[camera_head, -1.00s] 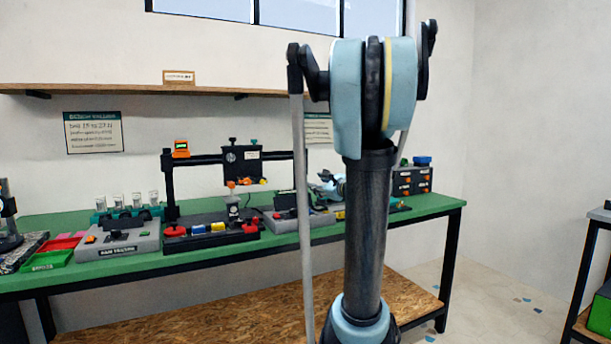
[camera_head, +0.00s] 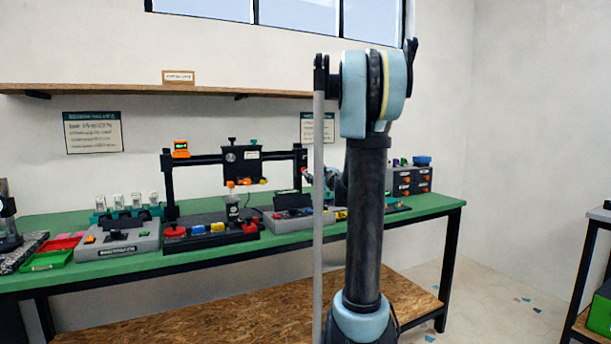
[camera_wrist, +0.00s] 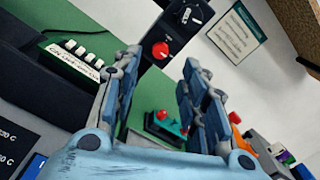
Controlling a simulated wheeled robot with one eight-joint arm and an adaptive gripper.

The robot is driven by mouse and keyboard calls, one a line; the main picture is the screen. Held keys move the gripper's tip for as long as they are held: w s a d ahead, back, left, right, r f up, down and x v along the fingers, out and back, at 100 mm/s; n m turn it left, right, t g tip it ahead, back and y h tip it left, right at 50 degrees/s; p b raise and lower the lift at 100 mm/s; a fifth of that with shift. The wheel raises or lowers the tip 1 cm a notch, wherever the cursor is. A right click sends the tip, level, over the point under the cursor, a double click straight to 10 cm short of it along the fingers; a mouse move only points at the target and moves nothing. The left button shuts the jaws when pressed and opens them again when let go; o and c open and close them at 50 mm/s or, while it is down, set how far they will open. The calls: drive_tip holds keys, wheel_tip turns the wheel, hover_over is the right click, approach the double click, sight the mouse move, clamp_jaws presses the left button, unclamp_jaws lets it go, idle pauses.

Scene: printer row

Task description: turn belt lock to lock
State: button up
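The black gantry printer (camera_head: 243,165) stands on the green bench in the head view. In the wrist view a dark post carries a red round knob (camera_wrist: 160,50) and, above it, a black dial with a white pointer (camera_wrist: 188,14). I cannot tell for sure which of them is the belt lock. My gripper (camera_wrist: 160,62) is open, with its two blue-grey fingers apart and nothing between them. The red knob and post appear beyond the fingertips, not touched. In the head view my gripper is mostly hidden behind my own arm.
A small teal and black unit with a red knob (camera_wrist: 163,124) shows between the fingers. Dark drawers (camera_head: 412,180) stand at the bench's right end. A shelf (camera_head: 130,89) runs above the bench.

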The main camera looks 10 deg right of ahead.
sight(303, 170)
drive_tip(key=x, duration=0.7)
drive_tip(key=shift+c, duration=0.2)
clamp_jaws()
